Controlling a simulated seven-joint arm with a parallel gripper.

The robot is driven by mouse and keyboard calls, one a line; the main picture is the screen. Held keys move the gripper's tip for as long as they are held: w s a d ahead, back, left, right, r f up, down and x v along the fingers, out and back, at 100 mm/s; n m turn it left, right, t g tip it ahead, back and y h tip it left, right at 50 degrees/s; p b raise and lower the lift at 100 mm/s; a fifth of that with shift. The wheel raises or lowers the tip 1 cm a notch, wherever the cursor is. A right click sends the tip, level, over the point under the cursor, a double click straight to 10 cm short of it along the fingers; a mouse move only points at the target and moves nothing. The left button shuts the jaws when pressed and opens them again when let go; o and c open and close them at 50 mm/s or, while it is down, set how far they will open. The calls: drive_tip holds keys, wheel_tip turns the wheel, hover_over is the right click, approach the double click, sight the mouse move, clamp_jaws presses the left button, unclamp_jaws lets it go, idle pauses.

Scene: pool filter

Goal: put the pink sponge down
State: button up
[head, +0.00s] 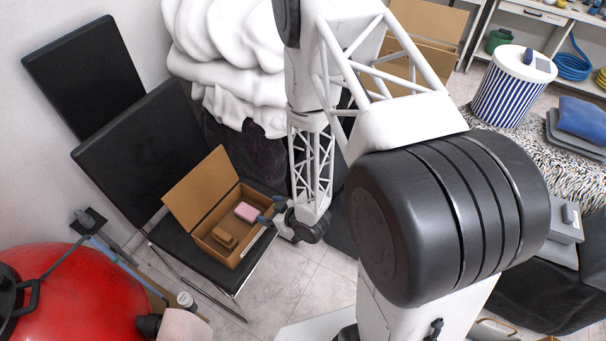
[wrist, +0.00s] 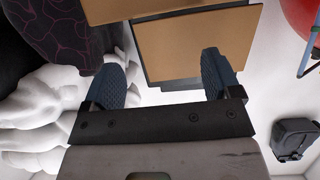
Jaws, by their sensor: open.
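The pink sponge (head: 246,212) shows in the head view at the right inner side of an open cardboard box (head: 198,189). I cannot tell whether it rests on the box floor. My gripper (head: 266,212) is just right of the sponge, at the box's right wall. In the wrist view my gripper (wrist: 163,72) is open, its two blue fingers wide apart with nothing between them. The sponge does not show in the wrist view. A brown cardboard part (wrist: 200,45), probably of the box, lies beyond the fingers there.
The box stands on a black chair (head: 130,140) and also holds a small brown block (head: 222,237). A red round tank (head: 70,300) stands at lower left. White bedding (head: 225,60) is piled behind my arm. Tiled floor (head: 310,290) is clear in front of the chair.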

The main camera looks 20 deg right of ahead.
drive_tip(key=w+d+r+m+h, duration=0.1)
drive_tip(key=w+d+r+h, duration=0.15)
drive_tip(key=r, duration=0.45)
drive_tip(key=w+d+r+h, duration=0.2)
drive_tip(key=w+d+r, duration=0.15)
drive_tip(key=r, duration=0.35)
drive_tip(key=s+d+r+m+g+h, duration=0.2)
drive_tip(key=d+r+m+h, duration=0.15)
drive_tip(key=r, duration=1.05)
drive_tip(key=s+d+r+m+g+h, duration=0.2)
drive_tip(key=s+d+r, duration=0.1)
drive_tip(key=s+r, duration=0.85)
drive_tip(key=s+r+m+g+y, duration=0.1)
drive_tip(key=s+r+m+g, duration=0.1)
drive_tip(key=s+r, duration=1)
drive_tip(key=s+g, duration=0.1)
drive_tip(key=s, duration=0.3)
drive_tip(key=shift+a, duration=0.15)
